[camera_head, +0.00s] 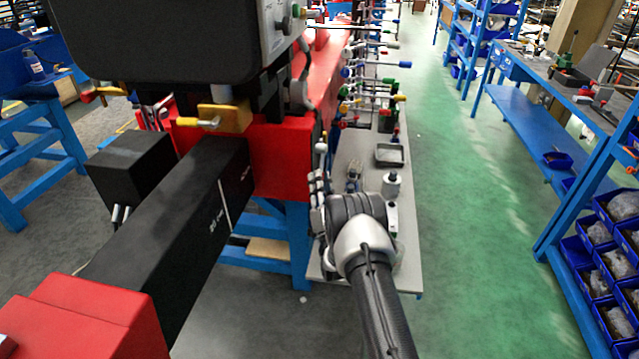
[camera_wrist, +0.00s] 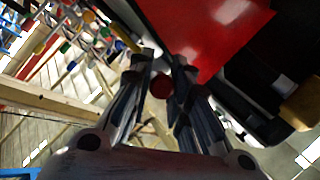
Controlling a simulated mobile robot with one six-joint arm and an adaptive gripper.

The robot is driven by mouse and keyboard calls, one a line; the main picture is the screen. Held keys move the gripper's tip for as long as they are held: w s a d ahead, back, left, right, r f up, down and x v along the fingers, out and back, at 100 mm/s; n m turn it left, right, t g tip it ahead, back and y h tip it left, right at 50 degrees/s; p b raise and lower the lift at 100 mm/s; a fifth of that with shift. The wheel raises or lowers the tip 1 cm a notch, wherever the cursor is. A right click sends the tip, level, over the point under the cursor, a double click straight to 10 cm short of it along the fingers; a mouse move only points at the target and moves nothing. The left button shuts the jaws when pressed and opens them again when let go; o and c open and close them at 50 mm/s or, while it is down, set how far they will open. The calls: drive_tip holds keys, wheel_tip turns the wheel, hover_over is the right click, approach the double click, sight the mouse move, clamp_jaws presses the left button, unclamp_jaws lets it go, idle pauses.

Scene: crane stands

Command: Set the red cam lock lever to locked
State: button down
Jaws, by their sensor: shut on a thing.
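In the wrist view my gripper (camera_wrist: 162,76) has its two fingers closed in around a round red knob (camera_wrist: 161,87), which looks like the end of the red cam lock lever. The rest of the lever is hidden, so its angle and whether it stands at locked cannot be read. In the head view my gripper (camera_head: 318,186) is beside the right side of the red machine block (camera_head: 280,158). The lever's red knob cannot be made out there, behind the fingers and wrist. The red block's face also shows above the fingers in the wrist view (camera_wrist: 205,35).
A row of levers with coloured knobs (camera_head: 375,70) lines the machine beyond my gripper. A grey bench (camera_head: 350,150) under my arm carries a tray (camera_head: 389,154) and a white bottle (camera_head: 391,186). A black beam (camera_head: 190,225) extends at left. The green aisle (camera_head: 465,190) is clear.

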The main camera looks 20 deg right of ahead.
drive_tip(key=c, duration=1.5)
unclamp_jaws()
